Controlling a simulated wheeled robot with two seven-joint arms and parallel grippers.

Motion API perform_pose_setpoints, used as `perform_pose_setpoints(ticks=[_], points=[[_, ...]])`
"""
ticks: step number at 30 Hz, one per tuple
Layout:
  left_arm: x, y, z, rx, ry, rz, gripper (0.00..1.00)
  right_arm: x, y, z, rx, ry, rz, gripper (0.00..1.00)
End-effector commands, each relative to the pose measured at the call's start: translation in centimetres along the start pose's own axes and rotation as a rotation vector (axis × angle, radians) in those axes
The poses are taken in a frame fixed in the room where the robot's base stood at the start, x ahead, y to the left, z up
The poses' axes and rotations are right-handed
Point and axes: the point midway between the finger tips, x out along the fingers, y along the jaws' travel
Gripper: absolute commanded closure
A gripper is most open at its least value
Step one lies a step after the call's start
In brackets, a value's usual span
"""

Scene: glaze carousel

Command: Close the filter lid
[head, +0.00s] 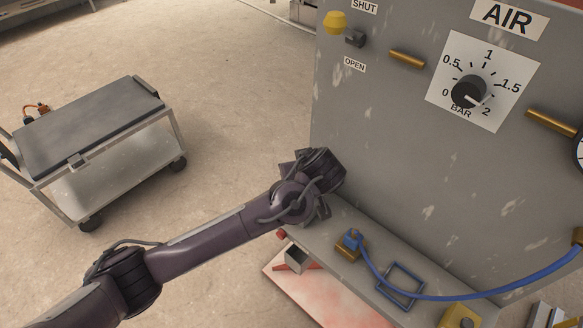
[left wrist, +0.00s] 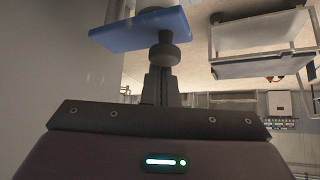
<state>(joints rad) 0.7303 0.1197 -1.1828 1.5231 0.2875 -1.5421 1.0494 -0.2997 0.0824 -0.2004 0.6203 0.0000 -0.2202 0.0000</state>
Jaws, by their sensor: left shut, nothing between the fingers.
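In the left wrist view a blue flat piece (left wrist: 140,30), which may be the filter lid, shows at the top with a dark round knob (left wrist: 165,52) by its lower edge. My left gripper (left wrist: 161,84) is shut and empty, its fingertips close below the knob; I cannot tell whether they touch. In the head view my left arm reaches in from the left to the grey panel, and its wrist hides the fingertips and the blue piece. My right gripper is not in view.
The grey air panel (head: 400,150) stands at the right with a dial (head: 468,92), brass fittings and a yellow knob (head: 335,22). A blue hose (head: 450,297) and a blue square frame (head: 401,280) are at its foot. A grey cart (head: 95,125) stands left on open floor.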

Motion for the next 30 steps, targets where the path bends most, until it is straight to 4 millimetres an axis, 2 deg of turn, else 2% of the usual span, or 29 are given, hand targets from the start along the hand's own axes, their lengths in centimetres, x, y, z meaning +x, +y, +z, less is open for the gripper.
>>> perform_pose_setpoints(ticks=[24, 30], points=[[-0.46, 0.57, 0.47, 0.007, 0.000, 0.009, 1.00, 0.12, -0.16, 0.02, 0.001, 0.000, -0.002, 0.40], [-0.84, 0.40, -0.51, 0.006, -0.001, 0.008, 1.00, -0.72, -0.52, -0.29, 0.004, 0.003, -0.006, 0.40]])
